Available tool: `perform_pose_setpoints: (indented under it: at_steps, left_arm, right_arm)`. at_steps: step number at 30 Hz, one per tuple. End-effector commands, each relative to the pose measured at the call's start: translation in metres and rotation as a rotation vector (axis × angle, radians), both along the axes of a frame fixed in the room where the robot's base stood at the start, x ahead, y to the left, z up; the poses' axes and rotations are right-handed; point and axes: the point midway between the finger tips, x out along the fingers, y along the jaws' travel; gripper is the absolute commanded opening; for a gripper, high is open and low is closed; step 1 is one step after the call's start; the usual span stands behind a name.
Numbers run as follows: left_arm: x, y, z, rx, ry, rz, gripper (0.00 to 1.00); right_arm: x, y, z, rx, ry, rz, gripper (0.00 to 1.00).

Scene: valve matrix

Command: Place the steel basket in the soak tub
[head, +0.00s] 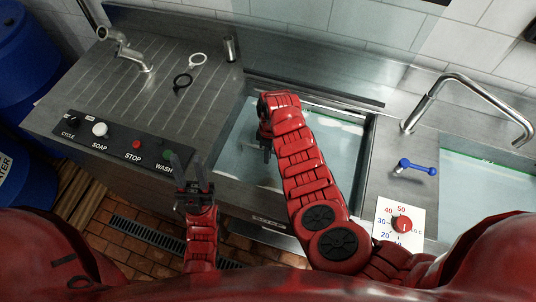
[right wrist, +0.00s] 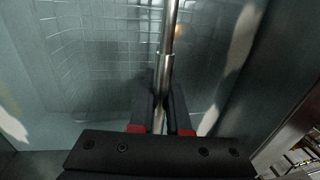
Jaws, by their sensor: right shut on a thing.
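The soak tub appears to be the middle steel basin (head: 345,150), filled with pale water. My right gripper (head: 266,152) reaches down over its left part, and my right arm hides much of the basin. In the right wrist view the right gripper (right wrist: 168,105) is shut on an upright-looking steel bar (right wrist: 170,40), apparently the handle of the steel basket. Thin grid lines show below it; I cannot tell whether they are basket mesh or a reflection. The basket body is not clear in the head view. My left gripper (head: 189,168) is open and empty in front of the control panel.
A control panel (head: 118,146) with knobs and buttons runs along the left counter (head: 130,95). At right are a blue valve lever (head: 418,167), a red dial (head: 402,224), a tall spout (head: 470,88) and another water basin (head: 490,190).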

Motion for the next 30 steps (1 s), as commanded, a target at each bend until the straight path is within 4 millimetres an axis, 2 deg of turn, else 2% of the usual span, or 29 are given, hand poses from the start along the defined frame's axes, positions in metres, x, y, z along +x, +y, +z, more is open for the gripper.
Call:
perform_pose_setpoints:
  at_steps: [7, 8, 12, 23, 30]
  left_arm:
    - [0.0, 0.0, 0.0, 0.0, 0.001, 0.0, 0.39]
    - [0.0, 0.0, 0.0, 0.0, 0.0, 0.0, 0.39]
    - [0.0, 0.0, 0.0, 0.0, 0.0, 0.0, 0.39]
    - [0.0, 0.0, -0.001, 0.0, 0.0, 0.0, 0.39]
    - [0.0, 0.0, -0.007, 0.0, 0.0, 0.0, 0.39]
  right_arm:
    - [-0.001, 0.0, -0.003, -0.001, 0.0, 0.003, 0.0]
    - [-0.001, 0.0, -0.004, -0.001, 0.0, 0.003, 0.18]
    - [-0.001, 0.0, -0.004, -0.003, 0.001, 0.002, 0.43]
    - [0.0, 0.0, -0.002, -0.002, 0.001, 0.002, 0.44]
    - [0.004, -0.001, 0.017, 0.0, -0.003, 0.003, 0.44]
